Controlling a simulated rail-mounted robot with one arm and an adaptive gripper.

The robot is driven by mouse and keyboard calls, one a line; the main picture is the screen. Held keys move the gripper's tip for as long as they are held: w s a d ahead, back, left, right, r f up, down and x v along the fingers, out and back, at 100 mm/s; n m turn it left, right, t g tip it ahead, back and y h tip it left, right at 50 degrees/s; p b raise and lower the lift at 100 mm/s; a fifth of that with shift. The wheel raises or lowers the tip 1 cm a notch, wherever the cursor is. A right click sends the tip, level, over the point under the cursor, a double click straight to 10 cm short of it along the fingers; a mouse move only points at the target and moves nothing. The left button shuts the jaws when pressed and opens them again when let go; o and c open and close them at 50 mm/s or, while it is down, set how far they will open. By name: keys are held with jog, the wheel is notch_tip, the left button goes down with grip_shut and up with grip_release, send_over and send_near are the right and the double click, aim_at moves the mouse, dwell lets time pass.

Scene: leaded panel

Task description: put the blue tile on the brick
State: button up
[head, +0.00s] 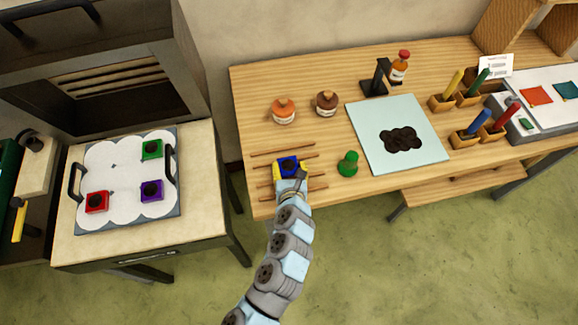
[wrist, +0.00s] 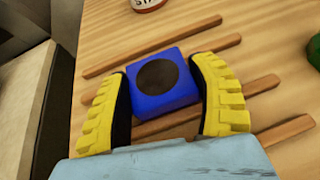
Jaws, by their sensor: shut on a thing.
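The blue tile (head: 288,166) is a square block with a dark round spot on top. It is at the left part of the wooden table, over thin wooden slats. My gripper (head: 290,170) has its yellow fingers on both sides of it. In the wrist view the blue tile (wrist: 162,80) sits between the two yellow fingers of my gripper (wrist: 164,92). I cannot tell whether it rests on the slats or is just above them. I cannot pick out the brick for certain in either view.
Slats (wrist: 260,87) lie under the tile. A green knobbed piece (head: 348,163) and two jars (head: 284,110) (head: 327,103) stand nearby. A pale blue sheet (head: 365,122) lies to the right. At left, a handled tray (head: 128,218) holds red, green and purple tiles before an open oven (head: 105,95).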

jog(key=shift+f, duration=0.15)
jog(key=o, duration=1.3)
